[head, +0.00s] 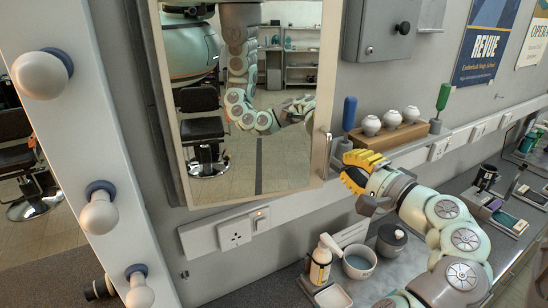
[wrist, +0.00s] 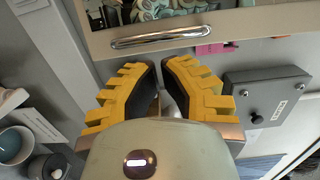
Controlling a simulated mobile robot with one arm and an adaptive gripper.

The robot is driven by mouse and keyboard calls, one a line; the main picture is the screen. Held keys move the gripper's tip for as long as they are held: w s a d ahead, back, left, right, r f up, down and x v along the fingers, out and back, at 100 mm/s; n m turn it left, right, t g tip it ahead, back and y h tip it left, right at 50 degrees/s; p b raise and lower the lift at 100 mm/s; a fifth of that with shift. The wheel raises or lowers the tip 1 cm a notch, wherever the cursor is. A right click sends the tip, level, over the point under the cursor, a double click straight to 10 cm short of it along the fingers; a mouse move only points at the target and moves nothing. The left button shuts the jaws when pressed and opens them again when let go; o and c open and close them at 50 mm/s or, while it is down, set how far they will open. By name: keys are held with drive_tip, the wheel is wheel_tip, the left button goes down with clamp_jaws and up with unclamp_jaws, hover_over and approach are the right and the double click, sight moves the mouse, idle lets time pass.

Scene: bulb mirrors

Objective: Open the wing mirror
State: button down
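The wing mirror (head: 285,170) is a framed panel on the grey wall in the head view. I cannot tell whether it is fully closed or slightly ajar. Its chrome bar handle (head: 327,155) is on the lower right of the frame. In the wrist view the handle (wrist: 160,37) lies across the picture, just beyond my fingertips. My gripper (head: 350,172), with yellow ridged fingers, is to the right of the handle and a little below it. Its fingertips (wrist: 158,64) are close together, with nothing seen held between them. The handle is apart from the fingers.
A wooden block (head: 388,137) with bulbs stands right of the mirror, between blue (head: 349,113) and green (head: 442,100) handled tools. A grey wall box (head: 380,30) is above. Bottles and cups (head: 358,262) stand on the counter below. A bulb-lined strip (head: 85,150) is at left.

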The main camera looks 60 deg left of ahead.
drive_tip(key=shift+a+p, duration=0.9)
drive_tip(key=shift+a, duration=1.35)
